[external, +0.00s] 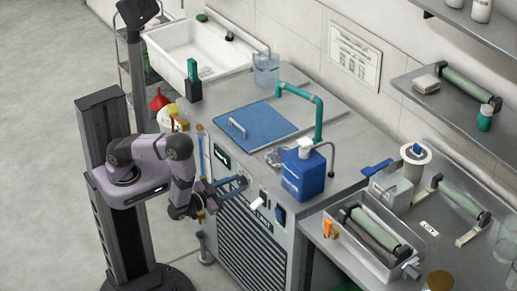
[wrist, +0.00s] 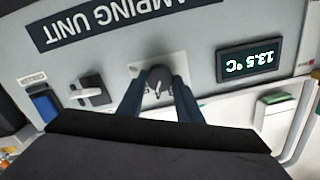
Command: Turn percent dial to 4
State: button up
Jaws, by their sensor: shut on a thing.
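The dial (wrist: 158,82) is a dark round knob on a pale plate in the front panel, with a light mark on its face. My gripper (wrist: 160,98) is shut on it, one dark blue finger on each side, in the wrist view. In the external view, my gripper (external: 235,187) reaches the front panel (external: 229,171) of the grey cabinet from the left. The dial is mostly hidden by the fingers there. The scale numbers around the dial are too small or covered to read.
On the cabinet top stand a blue bottle (external: 304,174) and a blue lid (external: 256,131).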

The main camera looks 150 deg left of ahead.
jog(key=shift+n, duration=1)
jog(key=o, duration=1)
jog(key=shift+o, duration=0.2)
jog(key=shift+d+b, duration=0.1)
jog(key=shift+b, duration=0.2)
jog(key=shift+d, duration=0.55)
jog(key=d, duration=0.6)
jog(key=shift+b, duration=0.45)
